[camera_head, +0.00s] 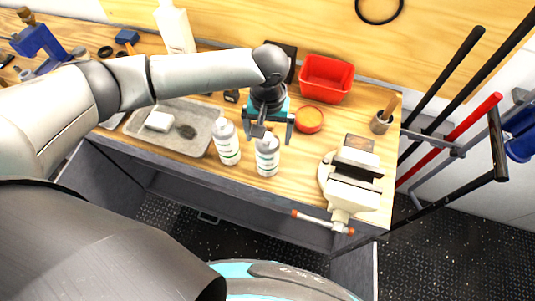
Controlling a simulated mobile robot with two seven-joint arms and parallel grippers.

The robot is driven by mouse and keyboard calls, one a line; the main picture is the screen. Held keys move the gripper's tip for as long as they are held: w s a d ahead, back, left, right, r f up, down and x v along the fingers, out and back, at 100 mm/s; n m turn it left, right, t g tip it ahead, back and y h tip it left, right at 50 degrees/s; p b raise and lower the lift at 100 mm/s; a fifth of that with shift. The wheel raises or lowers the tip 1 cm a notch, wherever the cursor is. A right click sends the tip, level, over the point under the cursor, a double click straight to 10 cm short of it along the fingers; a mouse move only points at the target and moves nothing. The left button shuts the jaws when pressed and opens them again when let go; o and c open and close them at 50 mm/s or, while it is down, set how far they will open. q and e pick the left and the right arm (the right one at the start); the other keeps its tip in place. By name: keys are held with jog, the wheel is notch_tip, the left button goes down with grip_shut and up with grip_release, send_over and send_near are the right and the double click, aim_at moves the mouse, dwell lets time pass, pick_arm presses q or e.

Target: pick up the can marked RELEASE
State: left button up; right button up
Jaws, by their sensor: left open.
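One is the left can (226,143), the other the right can (267,157). Their lettering is too small to read, so I cannot tell which is marked RELEASE. My left gripper (268,137) is open and points down at the right can, its fingers to either side of that can's top. I cannot tell how high the fingertips are or whether they touch it. The left can is just outside the left finger. My right gripper is not in view.
A cream vise (351,188) is right of the cans. A red bin (327,78) and a round orange-topped tin (309,120) are behind. A grey tray (196,109) with a white block lies left. A cup (380,123) stands near the bench's right edge.

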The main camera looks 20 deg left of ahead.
aim_at(268, 145)
pick_arm(q)
jog(key=shift+w+a+f, duration=0.1)
jog(key=shift+w+f, duration=0.05)
jog(key=shift+f, duration=2.8)
grip_shut()
jog(key=shift+r, duration=0.1)
